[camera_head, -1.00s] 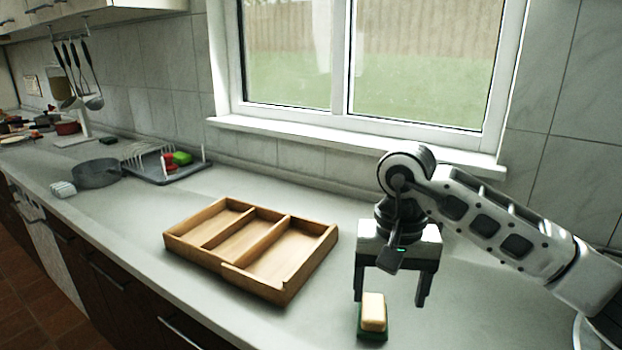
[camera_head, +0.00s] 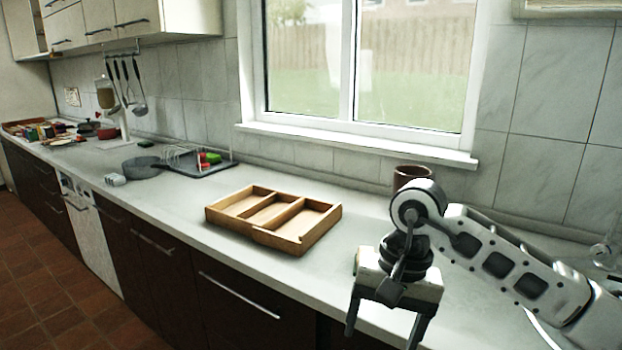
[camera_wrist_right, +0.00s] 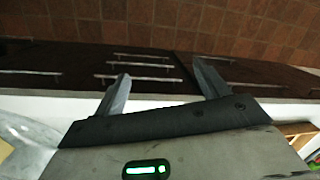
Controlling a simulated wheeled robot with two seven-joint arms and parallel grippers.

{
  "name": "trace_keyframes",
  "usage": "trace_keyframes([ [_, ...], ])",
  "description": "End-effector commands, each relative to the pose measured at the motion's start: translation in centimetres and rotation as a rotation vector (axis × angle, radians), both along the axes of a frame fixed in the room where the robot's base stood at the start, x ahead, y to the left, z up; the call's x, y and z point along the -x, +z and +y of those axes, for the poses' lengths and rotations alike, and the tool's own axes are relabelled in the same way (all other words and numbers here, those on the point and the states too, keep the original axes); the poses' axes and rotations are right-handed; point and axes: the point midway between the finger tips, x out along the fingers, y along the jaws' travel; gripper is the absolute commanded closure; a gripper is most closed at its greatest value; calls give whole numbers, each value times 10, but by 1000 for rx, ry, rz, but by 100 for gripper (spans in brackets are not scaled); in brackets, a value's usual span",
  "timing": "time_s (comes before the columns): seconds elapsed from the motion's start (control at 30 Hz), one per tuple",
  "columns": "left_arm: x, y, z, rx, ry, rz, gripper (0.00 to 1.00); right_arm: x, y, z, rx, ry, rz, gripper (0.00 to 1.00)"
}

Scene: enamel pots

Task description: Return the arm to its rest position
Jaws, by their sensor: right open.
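My right arm (camera_head: 515,268) comes in from the right in the head view, over the counter. Its gripper (camera_head: 383,330) hangs at the front edge of the counter, fingers pointing down and spread apart with nothing between them. In the right wrist view the two open fingers (camera_wrist_right: 162,84) show against the dark cabinet fronts and the floor. My left gripper is in neither view.
A wooden tray (camera_head: 262,237) with three compartments lies on the counter (camera_head: 180,205), left of my gripper. A brown cup-like vessel (camera_head: 410,176) stands behind my arm. A dish rack (camera_head: 190,160) and a grey pan (camera_head: 140,166) are farther left. The tiled floor in front is clear.

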Motion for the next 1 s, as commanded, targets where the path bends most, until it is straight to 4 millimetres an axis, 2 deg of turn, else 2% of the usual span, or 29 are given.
trace_keyframes([
  [0.27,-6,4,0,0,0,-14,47,36,-21,57,-276,-110,173,26],
  [0.37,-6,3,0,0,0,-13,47,56,-23,87,-426,-193,296,26],
  [0.47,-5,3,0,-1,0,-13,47,80,-17,122,-624,-334,500,26],
  [0.5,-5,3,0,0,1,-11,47,89,-10,135,-712,-409,609,26],
  [0.6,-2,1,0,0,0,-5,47,102,13,159,-921,-634,930,26],
  [0.7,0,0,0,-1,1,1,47,97,36,164,-1085,-879,1292,26],
  [0.8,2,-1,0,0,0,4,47,79,46,151,-1200,-1135,1689,26],
  [0.87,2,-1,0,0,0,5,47,65,42,137,-1244,-1287,1943,26],
  [0.97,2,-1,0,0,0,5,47,44,19,104,-1273,-1534,2389,26],
  [1.0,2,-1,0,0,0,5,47,37,3,89,1148,1471,-2326,26],
])
